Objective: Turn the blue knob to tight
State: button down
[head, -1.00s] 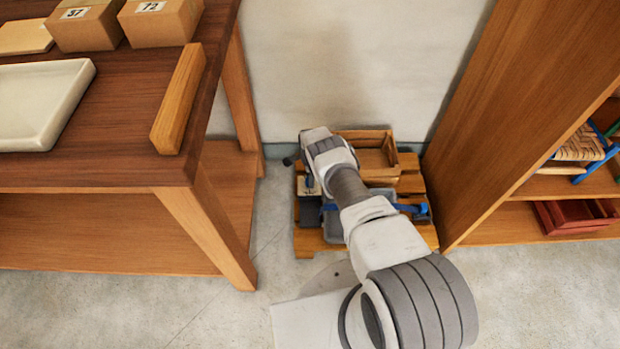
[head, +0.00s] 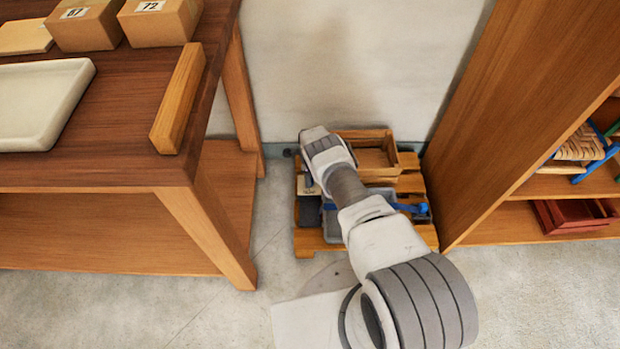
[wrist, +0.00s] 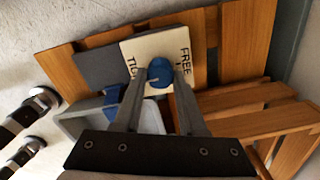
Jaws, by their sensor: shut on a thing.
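The blue knob (wrist: 159,72) sits on a pale plate (wrist: 140,50) lettered FREE on the right and TIG, the rest covered, on the left. My gripper (wrist: 160,78) is shut on the knob, one finger on each side. A paler mark seems to show on the knob's lower left, towards the TIG lettering; it is too small to read surely. In the head view my wrist hides the knob and the fingers; a bit of the pale plate (head: 306,186) shows beside it.
The plate stands on a slatted wooden pallet (head: 305,244) with a grey bin (head: 333,230) and a wooden crate (head: 376,160). A wooden table (head: 110,170) stands left, a shelf unit (head: 500,130) right, and a wall behind. Two round metal-ended dark parts show left in the wrist view.

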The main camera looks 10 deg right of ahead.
jog(key=shift+c, duration=2.3)
grip_release()
jog(key=shift+r, duration=0.1)
notch_tip(320, 180, up, 17)
jog(key=p, duration=0.8)
jog(key=shift+r, duration=0.15)
